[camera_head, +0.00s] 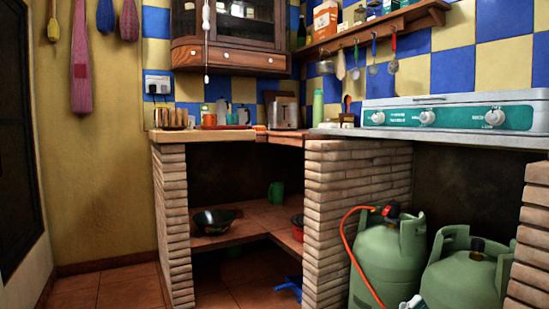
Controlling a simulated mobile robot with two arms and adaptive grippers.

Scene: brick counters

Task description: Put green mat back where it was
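I see no green mat in the head view. A green mug (275,193) stands on the brown tiled shelf (240,236) under the counter, in the back corner. Neither of my grippers can be made out. A small pale and dark piece (411,303) shows at the bottom edge in front of the gas cylinders, and I cannot tell what it is.
A dark bowl (213,221) and a red pot (298,225) share the shelf. A brick pillar (330,215) stands right of the opening, beside green gas cylinders (388,262) with an orange hose. A blue object (289,287) lies low. Floor (115,288) is clear at left.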

